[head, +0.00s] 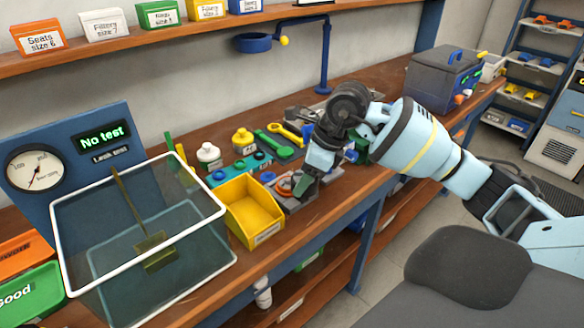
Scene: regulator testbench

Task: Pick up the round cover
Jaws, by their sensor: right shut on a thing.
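My right gripper (303,188) reaches down over the bench's front part, right of the yellow bin. Its jaws are shut on a small round part (285,186), orange-brown with a dark middle, which I take to be the round cover. The gripper hides part of it. The part is at a grey fixture (293,203) on the bench; I cannot tell whether it touches the fixture or is just above it. My left gripper is not in view.
A yellow bin (253,215) stands close left of the gripper. A clear water tank (215,206) with a white rim is further left. Bottles, a green wrench (273,146) and a teal tray (238,170) lie behind. A blue lamp arm (325,60) rises at the back.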

